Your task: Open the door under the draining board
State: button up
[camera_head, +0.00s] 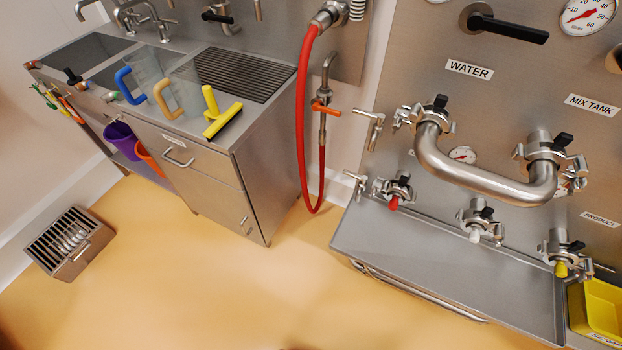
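The draining board (262,77) is the ribbed steel top at the right end of the sink unit. Under it is a steel cabinet with a drawer front (205,163) above and a door (205,202) below. The door looks shut, flush with the cabinet front. Its small vertical bar handle (245,225) is near the door's right edge. The drawer has its own bar handle (178,159) and also looks shut. My gripper is not in view.
A red hose (300,130) hangs right of the cabinet. A steel tray (450,265) juts out at right. A floor grate box (70,243) sits at left. The floor before the door is clear.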

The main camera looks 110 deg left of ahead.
aim_at(224, 204)
jog(key=u, duration=3.85)
jog(key=i, duration=0.65)
jog(key=u, duration=2.15)
